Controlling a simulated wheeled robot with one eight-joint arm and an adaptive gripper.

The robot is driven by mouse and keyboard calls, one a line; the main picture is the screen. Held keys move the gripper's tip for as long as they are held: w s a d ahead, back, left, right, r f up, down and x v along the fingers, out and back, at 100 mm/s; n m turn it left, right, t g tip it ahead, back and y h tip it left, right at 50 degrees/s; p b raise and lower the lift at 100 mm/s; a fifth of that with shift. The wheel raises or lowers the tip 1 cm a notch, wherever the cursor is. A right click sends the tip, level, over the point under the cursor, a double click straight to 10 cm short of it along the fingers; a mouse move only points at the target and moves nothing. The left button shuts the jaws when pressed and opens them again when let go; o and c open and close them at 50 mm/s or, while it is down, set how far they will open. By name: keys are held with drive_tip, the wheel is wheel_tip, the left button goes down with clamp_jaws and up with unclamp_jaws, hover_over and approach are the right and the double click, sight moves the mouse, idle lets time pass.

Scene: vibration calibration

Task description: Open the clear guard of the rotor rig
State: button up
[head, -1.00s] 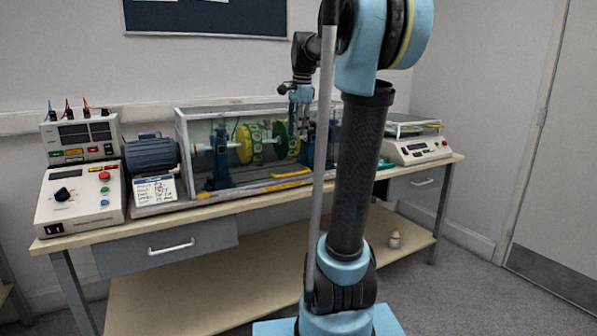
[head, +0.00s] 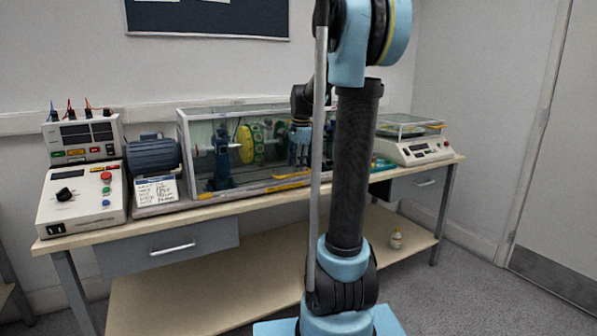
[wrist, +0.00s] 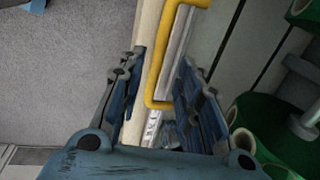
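The rotor rig's clear guard (head: 213,128) is a long glazed box on the bench and looks closed. A yellow handle (head: 288,176) is on its lower front edge. Behind the panel are a yellow disc (head: 245,144) and green parts, the latter partly hidden by my arm. My gripper (head: 299,160) is low at the front of the guard, partly behind my own arm. In the wrist view my gripper (wrist: 160,75) is open, its blue fingers on either side of the yellow handle (wrist: 170,45). I cannot tell whether they touch it. Green rotor parts (wrist: 265,120) show at right.
A motor (head: 152,155) with a card (head: 157,190) stands left of the guard. Further left are a control box (head: 82,200) and a power supply (head: 82,137). A scale-like instrument (head: 420,150) is at right.

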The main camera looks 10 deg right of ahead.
drive_tip(key=shift+w+a+f, duration=0.1)
drive_tip(key=shift+w+f, duration=0.05)
drive_tip(key=shift+f, duration=0.55)
drive_tip(key=shift+w+f, duration=0.1)
drive_tip(key=shift+f, duration=0.6)
clamp_jaws()
